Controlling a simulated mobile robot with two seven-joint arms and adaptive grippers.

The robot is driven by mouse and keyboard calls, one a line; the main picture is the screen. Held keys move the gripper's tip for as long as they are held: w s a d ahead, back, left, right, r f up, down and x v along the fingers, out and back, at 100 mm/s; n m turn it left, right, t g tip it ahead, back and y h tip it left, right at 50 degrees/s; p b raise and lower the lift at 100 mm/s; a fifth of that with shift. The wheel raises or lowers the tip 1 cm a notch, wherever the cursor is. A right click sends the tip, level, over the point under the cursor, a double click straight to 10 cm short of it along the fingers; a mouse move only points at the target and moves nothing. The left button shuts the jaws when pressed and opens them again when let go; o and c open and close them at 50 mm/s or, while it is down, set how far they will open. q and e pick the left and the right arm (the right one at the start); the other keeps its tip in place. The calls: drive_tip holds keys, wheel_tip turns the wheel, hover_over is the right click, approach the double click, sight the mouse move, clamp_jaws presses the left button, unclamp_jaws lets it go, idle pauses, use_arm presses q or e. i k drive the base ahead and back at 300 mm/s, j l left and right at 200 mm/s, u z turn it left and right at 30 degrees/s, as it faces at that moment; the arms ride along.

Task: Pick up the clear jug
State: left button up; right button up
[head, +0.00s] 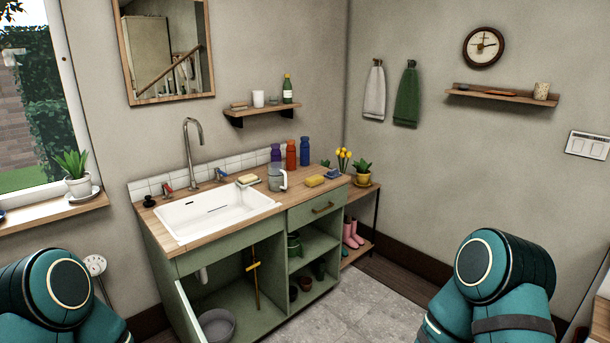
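The clear jug (275,178) stands upright on the wooden counter, just right of the white sink. It looks greyish and see-through, with a pale handle on its right side. Parts of my two arms show at the lower left and lower right edges, both far from the jug. Neither gripper is in the frame.
Purple, orange and blue bottles (291,154) stand behind the jug. A yellow sponge (315,181) lies to its right. The sink (215,212) and tap (193,145) are to its left. The cabinet's lower left is open. Grey floor (345,300) is clear in front.

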sight(277, 177)
drive_tip(key=i+l+z, duration=0.3)
drive_tip(key=i, duration=0.3)
drive_tip(key=i+l+z, duration=0.1)
drive_tip(key=i+z, duration=0.25)
drive_tip(key=i, duration=0.25)
drive_tip(key=i+u, duration=0.25)
drive_tip(key=u, duration=0.15)
drive_tip(key=i+l+u, duration=0.15)
drive_tip(key=u, duration=0.25)
drive_tip(key=i+l+u, duration=0.25)
drive_tip(key=u, duration=0.15)
drive_tip(key=i, duration=0.1)
